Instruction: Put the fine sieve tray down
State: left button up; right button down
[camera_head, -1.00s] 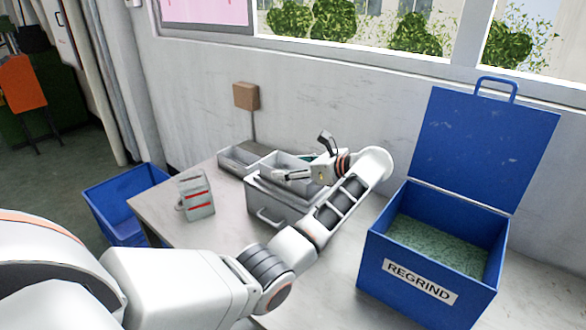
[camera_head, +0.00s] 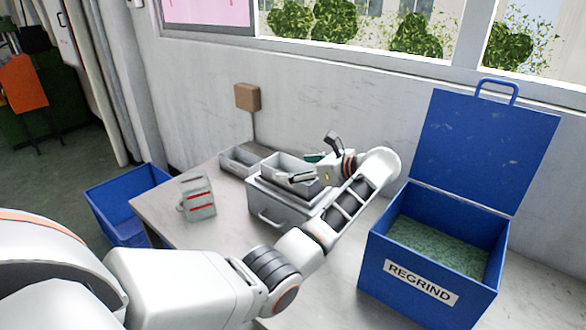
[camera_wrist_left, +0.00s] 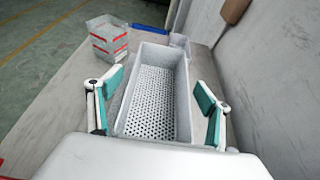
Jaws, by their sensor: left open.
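The fine sieve tray (camera_wrist_left: 157,95) is a grey, open box with a perforated floor. In the head view the tray (camera_head: 280,163) sits on top of a grey box with a front handle (camera_head: 277,208). My left gripper (camera_head: 318,160) is at the tray. In the left wrist view its two teal-padded fingers (camera_wrist_left: 158,106) are spread wide, one on each side of the tray, with gaps to its walls. The tray's near end is hidden behind the gripper body. My right gripper is not seen.
A blue REGRIND bin (camera_head: 418,275) with green granules and a raised lid stands at the right. A grey carton with red stripes (camera_head: 198,198) stands at the left of the table. A small grey tray (camera_head: 238,162) lies behind. A blue crate (camera_head: 118,203) is beyond the table's left edge.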

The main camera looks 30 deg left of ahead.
pick_arm(q)
jog(key=p+v, duration=0.1)
jog(key=v, duration=0.9)
jog(key=shift+d, duration=0.25)
jog(key=shift+r, duration=0.1)
